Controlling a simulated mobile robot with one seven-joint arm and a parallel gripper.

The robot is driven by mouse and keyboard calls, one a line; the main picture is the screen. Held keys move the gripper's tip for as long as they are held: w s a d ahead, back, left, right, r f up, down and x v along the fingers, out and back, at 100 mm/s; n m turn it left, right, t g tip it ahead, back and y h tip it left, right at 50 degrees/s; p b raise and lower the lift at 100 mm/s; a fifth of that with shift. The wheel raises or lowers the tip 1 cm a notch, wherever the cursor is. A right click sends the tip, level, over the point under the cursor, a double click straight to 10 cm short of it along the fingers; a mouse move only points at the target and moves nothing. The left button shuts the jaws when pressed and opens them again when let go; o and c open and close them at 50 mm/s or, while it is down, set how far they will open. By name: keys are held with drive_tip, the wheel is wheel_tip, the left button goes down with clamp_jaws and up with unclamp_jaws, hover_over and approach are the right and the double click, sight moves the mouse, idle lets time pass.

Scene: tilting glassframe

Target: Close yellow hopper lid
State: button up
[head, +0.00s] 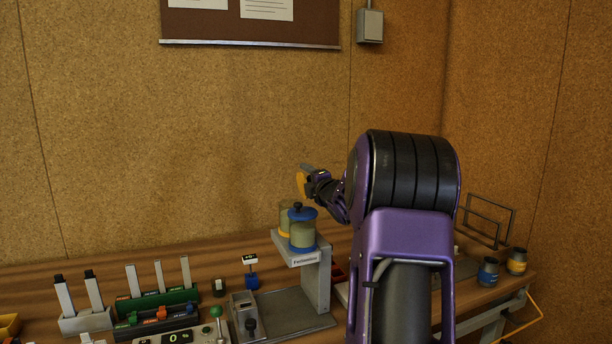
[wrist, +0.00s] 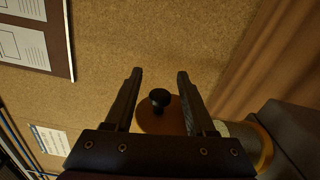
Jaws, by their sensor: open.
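The yellow hopper (head: 286,217) stands on the grey stand, partly hidden behind the blue-lidded hopper (head: 302,232). Its yellow lid (head: 301,186) is raised on edge above it, so the hopper is open. In the wrist view the lid (wrist: 150,121) is a dark orange disc facing me with a black knob (wrist: 160,97). My gripper (wrist: 159,76) is open, its fingers on either side of the knob in the picture; I cannot tell whether they touch the lid. The glass hopper body and yellow ring (wrist: 262,145) show right of the fingers.
The stand (head: 318,270) labelled as a dispenser sits on the wooden bench. The closed blue lid (head: 302,212) is close below my gripper. Levers (head: 160,275) stand at left, jars (head: 488,271) at right. The cork wall is close behind.

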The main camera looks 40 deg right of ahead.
drive_tip(key=shift+w, duration=0.5)
drive_tip(key=shift+d, duration=0.1)
clamp_jaws()
idle(1.1)
